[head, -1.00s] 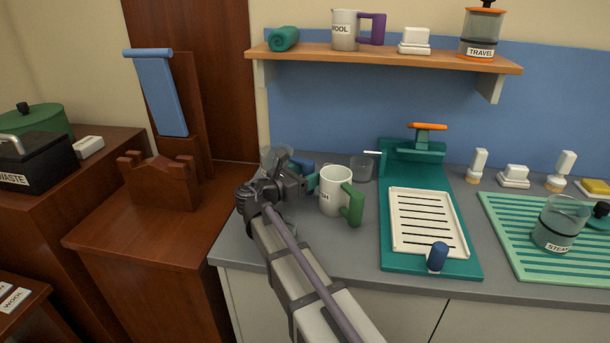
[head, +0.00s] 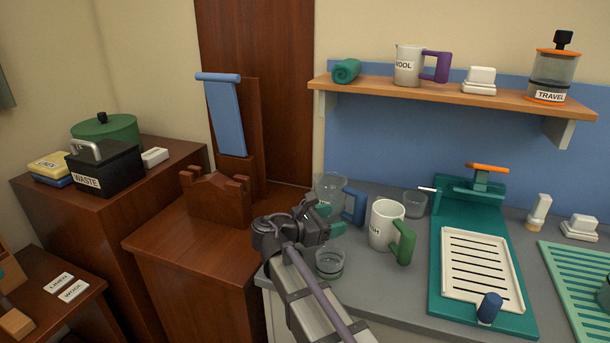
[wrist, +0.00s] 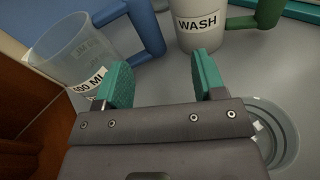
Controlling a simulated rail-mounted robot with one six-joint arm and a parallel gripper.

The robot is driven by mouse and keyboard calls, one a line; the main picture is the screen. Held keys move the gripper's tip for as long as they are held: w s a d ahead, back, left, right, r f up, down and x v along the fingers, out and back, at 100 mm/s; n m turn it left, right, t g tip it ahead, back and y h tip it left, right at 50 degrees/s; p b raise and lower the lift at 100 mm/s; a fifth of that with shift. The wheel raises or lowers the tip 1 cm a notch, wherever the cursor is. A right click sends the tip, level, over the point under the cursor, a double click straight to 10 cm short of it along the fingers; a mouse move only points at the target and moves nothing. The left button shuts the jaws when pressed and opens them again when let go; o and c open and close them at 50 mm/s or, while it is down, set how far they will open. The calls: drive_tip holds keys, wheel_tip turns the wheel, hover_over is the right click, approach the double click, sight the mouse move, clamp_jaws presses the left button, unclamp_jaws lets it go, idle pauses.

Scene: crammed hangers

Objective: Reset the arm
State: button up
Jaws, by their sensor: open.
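My gripper (head: 326,219) is over the left end of the grey counter in the head view. In the wrist view its two teal fingers (wrist: 161,84) are apart with nothing between them. A clear measuring jug with a blue handle (head: 331,192) stands just beyond it; the wrist view shows the jug (wrist: 75,57) at the upper left. A white mug labelled WASH with a green handle (head: 384,226) stands to the right; it also shows in the wrist view (wrist: 200,28). A small clear glass cup (head: 329,263) sits near the counter's front edge, beside my gripper.
A teal press-like stand with a white slotted tray (head: 482,262) is right of the mug. A wooden stand with a blue strap (head: 226,118) is left. A shelf (head: 440,92) holds several items above. A black WASTE box (head: 104,169) sits farther left.

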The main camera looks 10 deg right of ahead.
drive_tip(key=s+d+r+m+g+y+p, duration=0.4)
drive_tip(key=s+d+r+m+y+p, duration=0.4)
drive_tip(key=p, duration=0.8)
drive_tip(key=s+a+r+m+g+y+p, duration=0.2)
drive_tip(key=s+a+r+m+y+p, duration=0.3)
drive_tip(key=s+r+m+y+p, duration=0.45)
wheel_tip(320, 180, down, 7)
drive_tip(key=m+h+b, duration=0.2)
drive_tip(key=m+b, duration=0.1)
drive_tip(key=shift+s+a+f, duration=0.2)
drive_tip(key=shift+s, duration=0.15)
